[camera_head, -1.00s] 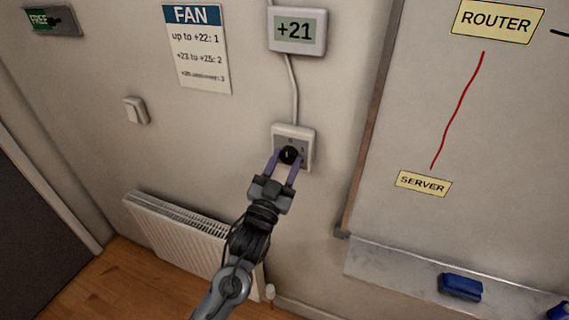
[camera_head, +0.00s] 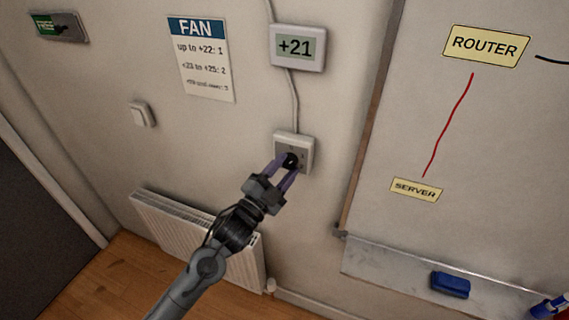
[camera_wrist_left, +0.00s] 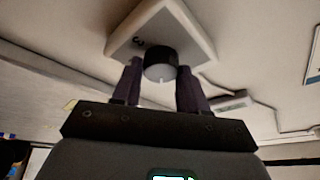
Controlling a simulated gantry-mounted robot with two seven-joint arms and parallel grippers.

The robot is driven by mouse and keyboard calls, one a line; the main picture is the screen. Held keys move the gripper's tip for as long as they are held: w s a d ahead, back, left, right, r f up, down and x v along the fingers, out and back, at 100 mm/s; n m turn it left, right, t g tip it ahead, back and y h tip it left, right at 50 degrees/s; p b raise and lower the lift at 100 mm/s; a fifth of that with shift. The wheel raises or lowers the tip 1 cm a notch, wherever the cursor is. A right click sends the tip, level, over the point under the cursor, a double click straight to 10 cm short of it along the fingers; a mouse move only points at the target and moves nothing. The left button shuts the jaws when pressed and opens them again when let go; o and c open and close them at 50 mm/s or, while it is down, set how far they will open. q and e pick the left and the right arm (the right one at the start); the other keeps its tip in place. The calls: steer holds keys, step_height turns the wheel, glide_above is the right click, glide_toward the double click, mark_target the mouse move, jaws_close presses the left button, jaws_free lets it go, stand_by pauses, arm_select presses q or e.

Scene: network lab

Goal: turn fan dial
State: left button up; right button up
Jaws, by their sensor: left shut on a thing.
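The black round fan dial (camera_head: 291,160) sits on a white wall box (camera_head: 303,142) below a cable. My left gripper (camera_head: 286,165) is shut on the dial, with one purple finger on each side. In the left wrist view the dial (camera_wrist_left: 160,66) is between the two fingers, and a white mark shows on its lower side. The box (camera_wrist_left: 185,30) carries a digit 3 beside the dial; its other digits are hidden or too small to read. The display (camera_head: 297,47) reads +21. The FAN notice (camera_head: 203,60) says "up to +22: 1". My right gripper is not in view.
A whiteboard (camera_head: 430,120) with ROUTER and SERVER labels is on the right, with a tray (camera_head: 400,270) and blue eraser (camera_head: 450,284) below. A radiator (camera_head: 180,228) is low on the left wall.

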arm_select(q)
steer(key=shift+a+r+m+g+p, duration=0.1)
steer(key=shift+m+g+p, duration=0.35)
steer(key=shift+m, duration=0.75)
steer(key=shift+r+m+g+p, duration=0.1)
steer(key=shift+m+g+p, duration=0.35)
steer(key=shift+m, duration=0.75)
steer(key=o, duration=1.1)
steer(key=shift+f, duration=0.1)
steer(key=shift+c, duration=0.2)
steer(key=v, duration=1)
steer(key=shift+s+a, duration=0.2)
steer(key=shift+a, duration=0.15)
steer(key=shift+f, duration=0.1)
